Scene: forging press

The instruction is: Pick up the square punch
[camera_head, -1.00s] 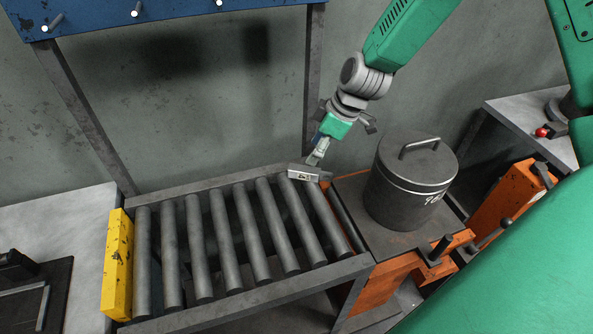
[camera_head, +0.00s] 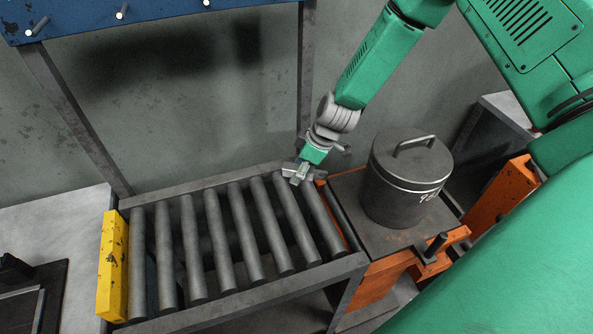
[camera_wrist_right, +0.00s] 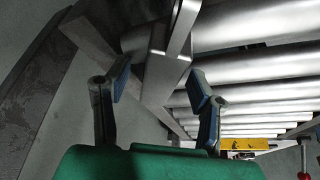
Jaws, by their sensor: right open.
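The square punch (camera_head: 289,167) is a grey metal piece at the far right corner of the roller conveyor. In the head view my right gripper (camera_head: 299,178) covers its middle, and only its ends show. In the right wrist view the punch (camera_wrist_right: 163,68) seems to be the bright metal piece with a flat end, lying between the two fingers. My right gripper (camera_wrist_right: 160,80) is open, with one finger on each side of it. I cannot tell whether the fingers touch it. My left gripper is not in view.
The roller conveyor (camera_head: 262,298) has a yellow end block (camera_head: 113,268) at left. A lidded dark canister (camera_head: 398,190) stands just right of the punch, close to my right arm. An orange frame (camera_head: 370,283) is below it. The wall is behind.

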